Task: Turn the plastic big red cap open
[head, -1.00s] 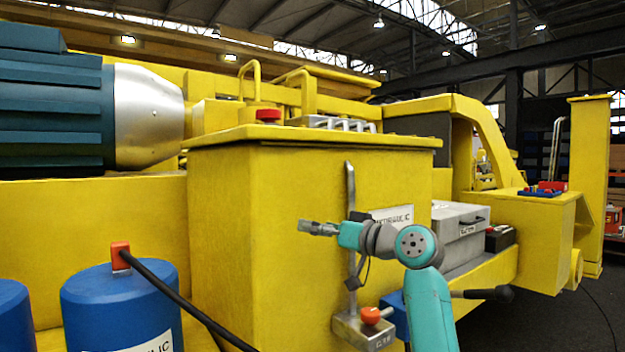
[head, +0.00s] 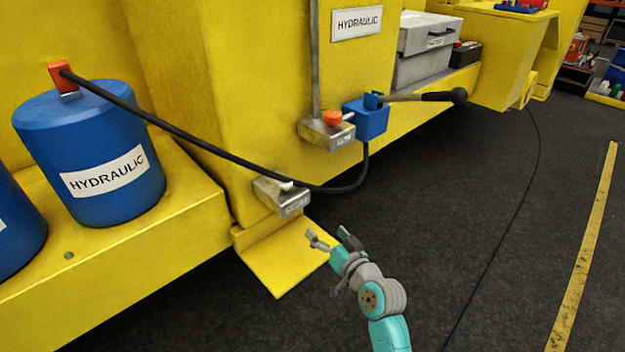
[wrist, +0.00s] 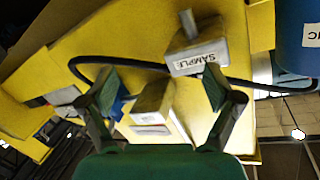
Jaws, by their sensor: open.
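No big red cap shows in the head view now. An orange-red round knob (head: 332,117) sits on a metal valve block (head: 318,134) at the lower front of the yellow machine (head: 260,80). My gripper (head: 328,236) is open and empty, low in front of the machine and below the knob, apart from it. In the wrist view my gripper's open fingers (wrist: 160,88) frame a pale block (wrist: 152,104) with a label, and a block labelled SAMPLE (wrist: 198,56) lies beyond. The knob cannot be made out there. The machine's top is out of frame.
A black hose (head: 215,145) runs from a blue HYDRAULIC tank (head: 92,150). A blue pump (head: 368,118) has a lever (head: 425,97) sticking out right. Dark floor (head: 480,240) is free to the right.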

